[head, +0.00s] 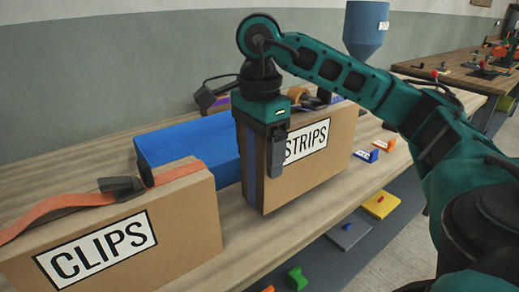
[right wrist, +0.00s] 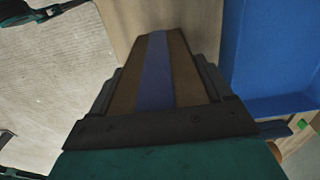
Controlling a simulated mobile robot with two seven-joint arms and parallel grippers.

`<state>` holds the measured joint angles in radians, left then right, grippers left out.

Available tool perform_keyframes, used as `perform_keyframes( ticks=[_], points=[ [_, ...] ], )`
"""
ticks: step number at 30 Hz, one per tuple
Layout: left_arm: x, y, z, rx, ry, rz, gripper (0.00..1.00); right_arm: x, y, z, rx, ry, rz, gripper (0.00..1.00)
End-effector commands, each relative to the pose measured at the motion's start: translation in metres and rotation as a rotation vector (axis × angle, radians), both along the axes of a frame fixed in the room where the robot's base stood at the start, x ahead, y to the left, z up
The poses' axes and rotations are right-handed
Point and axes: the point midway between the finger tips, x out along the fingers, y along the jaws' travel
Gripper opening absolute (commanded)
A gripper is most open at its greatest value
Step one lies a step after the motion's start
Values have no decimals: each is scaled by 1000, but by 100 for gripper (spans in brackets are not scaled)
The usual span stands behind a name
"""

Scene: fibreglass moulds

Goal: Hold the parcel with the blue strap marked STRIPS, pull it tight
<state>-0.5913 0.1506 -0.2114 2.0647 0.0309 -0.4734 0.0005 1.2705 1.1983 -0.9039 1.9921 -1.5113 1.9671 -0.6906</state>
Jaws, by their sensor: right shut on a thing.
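The cardboard parcel marked STRIPS (head: 325,150) stands upright on the bench in the head view. A blue strap (head: 246,160) runs down its left end face; the strap also shows down the middle of that face in the right wrist view (right wrist: 157,70). My right gripper (head: 264,165) comes down over this end and is shut on the parcel, with a dark finger on each side of the strap. The arm hides part of the parcel's top and the first edge of the label. My left gripper is not in view.
A parcel marked CLIPS (head: 190,215) with an orange strap (head: 60,205) and dark buckle (head: 123,186) stands at front left. A blue box (head: 185,145) lies behind. Small coloured pieces sit on the bench at right and on a lower shelf. A blue hopper (head: 366,25) stands behind.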

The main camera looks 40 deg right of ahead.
Motion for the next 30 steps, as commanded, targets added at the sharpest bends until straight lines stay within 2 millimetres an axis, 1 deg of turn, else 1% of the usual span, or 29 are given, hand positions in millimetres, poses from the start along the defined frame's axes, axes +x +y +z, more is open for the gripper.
perform_keyframes(
  ticks=[21, 30],
  points=[
    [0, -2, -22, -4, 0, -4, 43, 0, 0, -28, -1, -2, 0, 25],
    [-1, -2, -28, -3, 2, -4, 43, 0, 0, -35, 0, -2, 0, 25]
  ],
)
